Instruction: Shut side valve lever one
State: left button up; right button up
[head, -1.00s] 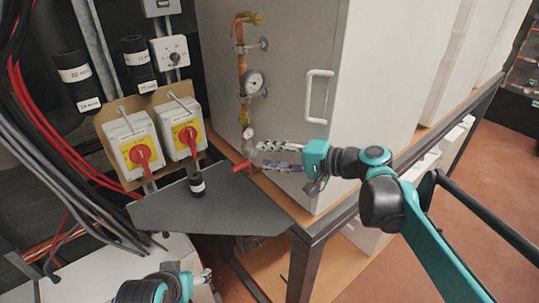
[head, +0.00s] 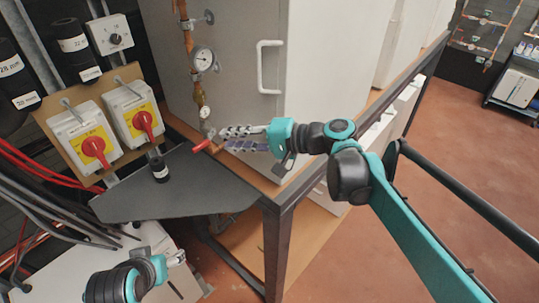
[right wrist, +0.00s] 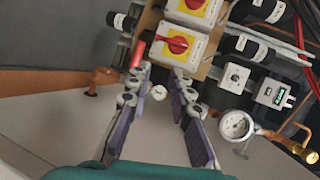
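The side valve lever has a red handle (head: 201,146) at the low end of the copper pipe beside the pale cabinet. In the right wrist view the red handle (right wrist: 138,52) shows just beyond the tip of the left-hand finger. My right gripper (head: 223,139) is just right of the handle, fingers pointing left toward it. In the right wrist view my right gripper (right wrist: 161,73) is open with nothing held between its fingers. I cannot tell whether a finger touches the handle. My left gripper (head: 177,260) is low at the left, its finger opening unclear.
A pressure gauge (head: 203,59) sits on the pipe above. Two red-and-yellow switches (head: 95,147) are mounted at the left, above a dark angled shelf (head: 180,190). The cabinet (head: 235,90) with its white handle (head: 268,66) stands behind my right gripper. Open floor lies at the right.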

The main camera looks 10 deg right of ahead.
jog(key=s+d+p, duration=0.3)
jog(key=s+d, duration=0.6)
jog(key=s, duration=0.4)
jog(key=shift+d+p, duration=0.15)
jog(key=shift+p, duration=0.2)
jog(key=s+a+f+n+g+h+b, duration=0.1)
jog(key=s+f+h+b, duration=0.15)
jog(key=f+b, duration=0.75)
jog(key=s+f+g+h+b, duration=0.1)
jog(key=f+h+b, duration=0.3)
jog(key=f, duration=1.2)
jog(key=d+f+n+h+b, duration=0.2)
jog(key=f+h+b, duration=0.1)
jog(key=f+b, duration=0.2)
jog(key=d+f+n+t+h+b, duration=0.1)
jog(key=d+f+n+h+b, duration=0.1)
jog(key=f+b, duration=0.4)
notch_tip(320, 180, down, 4)
jog(key=shift+d+r+n+h, duration=0.2)
jog(key=shift+d+n+h, duration=0.1)
jog(key=shift+d+h, duration=0.4)
